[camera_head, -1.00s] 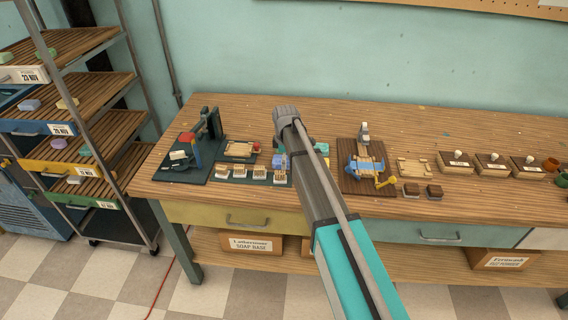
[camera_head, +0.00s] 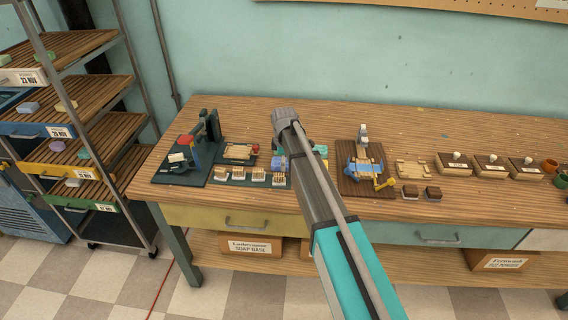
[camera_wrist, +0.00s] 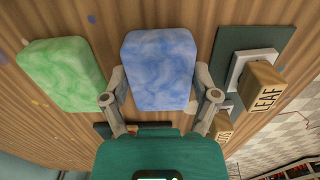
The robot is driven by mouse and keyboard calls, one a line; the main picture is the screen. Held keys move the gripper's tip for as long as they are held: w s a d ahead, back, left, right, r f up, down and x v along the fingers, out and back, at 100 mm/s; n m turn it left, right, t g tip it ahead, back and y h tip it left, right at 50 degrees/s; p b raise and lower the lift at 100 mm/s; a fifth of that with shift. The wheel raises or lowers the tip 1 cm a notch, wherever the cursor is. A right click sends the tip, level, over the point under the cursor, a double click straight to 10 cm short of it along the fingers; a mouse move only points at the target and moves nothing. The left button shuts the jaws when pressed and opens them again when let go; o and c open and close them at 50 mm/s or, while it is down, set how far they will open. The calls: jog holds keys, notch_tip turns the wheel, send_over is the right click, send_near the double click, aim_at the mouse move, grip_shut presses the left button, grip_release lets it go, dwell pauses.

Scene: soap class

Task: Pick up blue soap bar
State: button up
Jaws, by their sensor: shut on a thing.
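The blue soap bar (camera_wrist: 160,68) is a marbled blue block in the middle of the wrist view. My gripper (camera_wrist: 163,95) has one finger on each side of it and is shut on it. Whether the bar touches the table or is raised cannot be told. A marbled green soap bar (camera_wrist: 64,74) lies to its left, apart from the fingers. In the head view my arm hides the fingers and most of that spot; the green bar (camera_head: 321,149) shows just right of the arm.
A dark mat with wooden stamps, one marked LEAF (camera_wrist: 266,88), lies close right of the gripper in the wrist view. On the workbench (camera_head: 250,112), a dark press (camera_head: 208,135) stands left and a wooden board with a blue device (camera_head: 365,168) right. The bench's back strip is mostly clear.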

jog(key=shift+r, duration=0.1)
jog(key=shift+r+p, duration=0.95)
jog(key=shift+p, duration=0.05)
jog(key=s+d+r+p, duration=0.2)
jog(key=s+r+p, duration=0.9)
jog(key=s, duration=0.2)
jog(key=shift+s+d, duration=0.15)
jog(key=shift+s, duration=0.25)
jog(key=shift+d, duration=0.1)
